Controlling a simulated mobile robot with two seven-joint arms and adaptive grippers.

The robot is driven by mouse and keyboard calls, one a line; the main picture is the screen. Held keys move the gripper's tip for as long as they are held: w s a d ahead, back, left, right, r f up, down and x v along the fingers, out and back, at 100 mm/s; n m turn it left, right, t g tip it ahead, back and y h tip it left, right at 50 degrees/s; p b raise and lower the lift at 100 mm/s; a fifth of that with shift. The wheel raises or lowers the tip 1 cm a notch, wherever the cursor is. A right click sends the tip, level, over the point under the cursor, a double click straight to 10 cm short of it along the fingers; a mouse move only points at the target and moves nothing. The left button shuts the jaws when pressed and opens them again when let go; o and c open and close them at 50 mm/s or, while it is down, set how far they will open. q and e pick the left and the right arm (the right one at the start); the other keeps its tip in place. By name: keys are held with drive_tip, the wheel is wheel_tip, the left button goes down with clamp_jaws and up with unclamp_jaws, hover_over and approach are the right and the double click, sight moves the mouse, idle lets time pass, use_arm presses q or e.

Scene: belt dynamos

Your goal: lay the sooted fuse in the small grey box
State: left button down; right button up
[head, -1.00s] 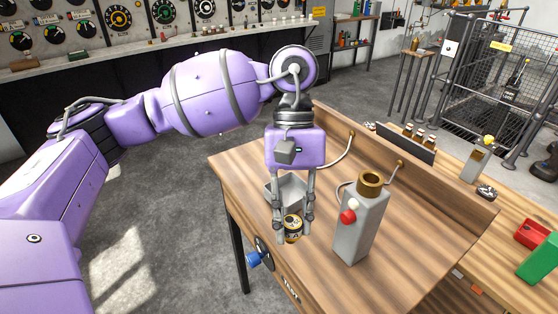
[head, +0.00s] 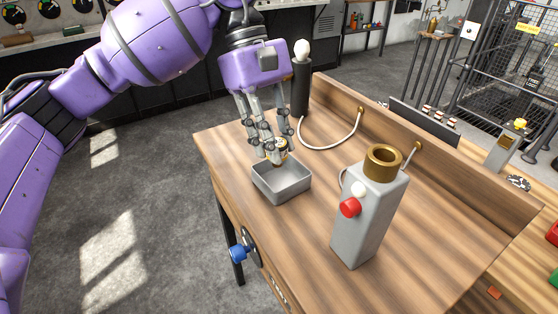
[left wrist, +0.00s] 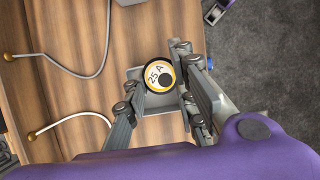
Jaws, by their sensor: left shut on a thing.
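The fuse (head: 281,148) is a short cylinder with a yellow band. In the left wrist view its end face (left wrist: 158,75) reads "25 A" and has a dark round spot in it. My left gripper (head: 270,150) points down and is shut on the fuse, its fingers on either side. The small grey box (head: 284,196) is open-topped and empty where I can see in. The fuse is at the box's far rim, over or just above it; the exact height is hard to tell. My right gripper is not in view.
A grey fuse-holder-like block with a brass collar and red knob (head: 366,220) stands right of the box. A black post with a white bulb (head: 301,80) stands behind the gripper. A pale cable (head: 335,146) curves across the bench. The bench's left edge is close to the box.

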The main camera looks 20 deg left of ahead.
use_arm(q)
drive_tip(key=w+f, duration=0.2)
drive_tip(key=f, duration=0.1)
drive_tip(key=w+f, duration=0.1)
drive_tip(key=shift+w+a+f, duration=0.2)
drive_tip(key=shift+a+f, duration=0.1)
drive_tip(key=shift+w+f, duration=0.15)
drive_tip(key=shift+f, duration=0.75)
drive_tip(key=shift+w+f, duration=0.1)
drive_tip(key=shift+f, duration=0.8)
drive_tip(key=shift+f, duration=0.1)
drive_tip(key=shift+f, duration=0.15)
drive_tip(key=c, duration=1.5)
unclamp_jaws()
drive_tip(key=shift+o, duration=0.2)
drive_tip(key=shift+r, duration=0.25)
drive_tip(key=v, duration=1.2)
